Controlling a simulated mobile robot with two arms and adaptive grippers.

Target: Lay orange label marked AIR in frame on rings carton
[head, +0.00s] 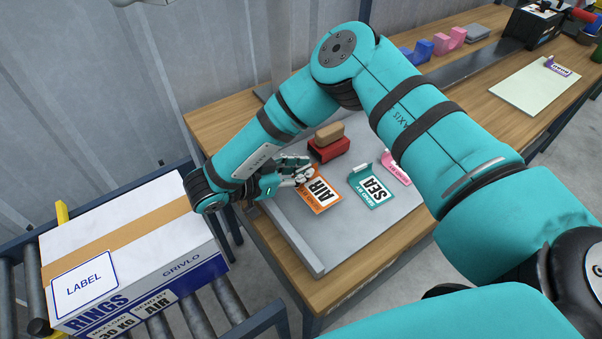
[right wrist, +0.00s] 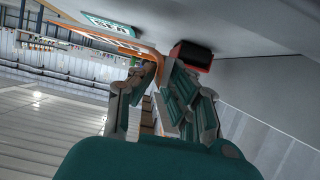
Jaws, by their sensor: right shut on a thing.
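The orange label marked AIR (head: 322,194) is on the grey tray, at its left part. My right gripper (head: 301,175) is shut on the label's raised end. In the right wrist view the orange label (right wrist: 112,38) runs into the jaws of the right gripper (right wrist: 158,75). The rings carton (head: 130,254) stands on rollers at the lower left, with a brown tape strip across its top. The frame marked LABEL (head: 85,284) is on the carton's top at its near left corner and is empty. My left gripper does not show.
The grey tray (head: 318,262) also holds a teal SEA label (head: 372,187), a pink label (head: 396,167) and a red block with a brown top (head: 329,146). The roller conveyor (head: 195,312) stands left of the wooden table (head: 222,115), with a gap between them.

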